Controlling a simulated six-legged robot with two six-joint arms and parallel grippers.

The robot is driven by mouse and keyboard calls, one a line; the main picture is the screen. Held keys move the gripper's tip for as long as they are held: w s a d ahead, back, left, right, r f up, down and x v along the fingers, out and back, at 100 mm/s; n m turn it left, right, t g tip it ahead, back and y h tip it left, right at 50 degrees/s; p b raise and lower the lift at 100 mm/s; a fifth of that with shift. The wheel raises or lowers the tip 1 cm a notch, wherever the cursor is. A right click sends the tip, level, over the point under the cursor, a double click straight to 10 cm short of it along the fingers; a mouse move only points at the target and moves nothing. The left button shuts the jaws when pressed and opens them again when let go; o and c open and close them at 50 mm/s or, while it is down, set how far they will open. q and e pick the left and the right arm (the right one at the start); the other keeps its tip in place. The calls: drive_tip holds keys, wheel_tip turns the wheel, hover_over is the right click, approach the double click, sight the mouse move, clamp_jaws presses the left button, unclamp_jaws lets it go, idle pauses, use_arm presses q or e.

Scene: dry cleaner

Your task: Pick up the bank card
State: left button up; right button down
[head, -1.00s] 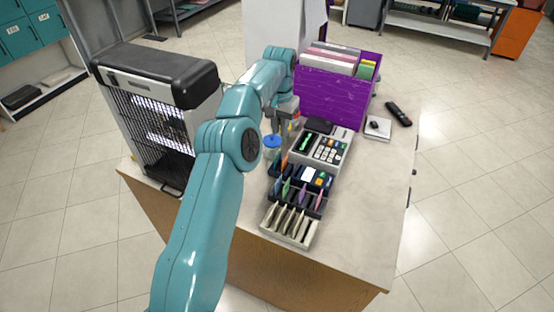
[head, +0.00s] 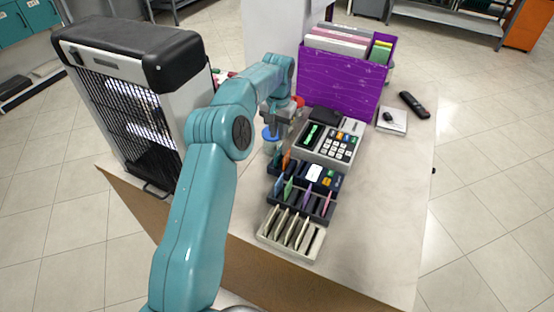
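Several thin coloured cards stand upright in a dark slotted holder (head: 318,217) on the counter: a blue one (head: 279,186), a green one (head: 288,188), a purple one (head: 307,190) and a pink one (head: 327,203). An orange card (head: 286,159) stands farther back, beside a dark card terminal (head: 327,180). I cannot tell which is the bank card. My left gripper (head: 282,137) points down behind the orange card, near a blue-lidded container (head: 270,133). Its fingers are small and partly blend with things behind, so their opening is unclear. My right gripper is out of view.
A pale slotted tray (head: 262,237) stands in front of the dark holder. A calculator-like machine (head: 326,142) and a purple file box (head: 340,85) are behind. A black-topped heater-like unit (head: 130,45) stands left.

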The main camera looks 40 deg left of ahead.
sight(278, 154)
use_arm(q)
wheel_tip(278, 154, down, 5)
drive_tip(key=shift+d+f, duration=0.1)
drive_tip(key=shift+d, duration=0.05)
drive_tip(key=shift+s+f+p, duration=0.15)
drive_tip(key=shift+f+p, duration=0.15)
drive_tip(key=shift+p, duration=0.05)
drive_tip(key=f, duration=0.2)
drive_tip(key=f+p, duration=0.1)
drive_tip(key=f, duration=0.1)
drive_tip(key=shift+w+f, duration=0.1)
drive_tip(key=shift+w, duration=0.15)
drive_tip(key=shift+f, duration=0.25)
drive_tip(key=shift+s, duration=0.15)
clamp_jaws()
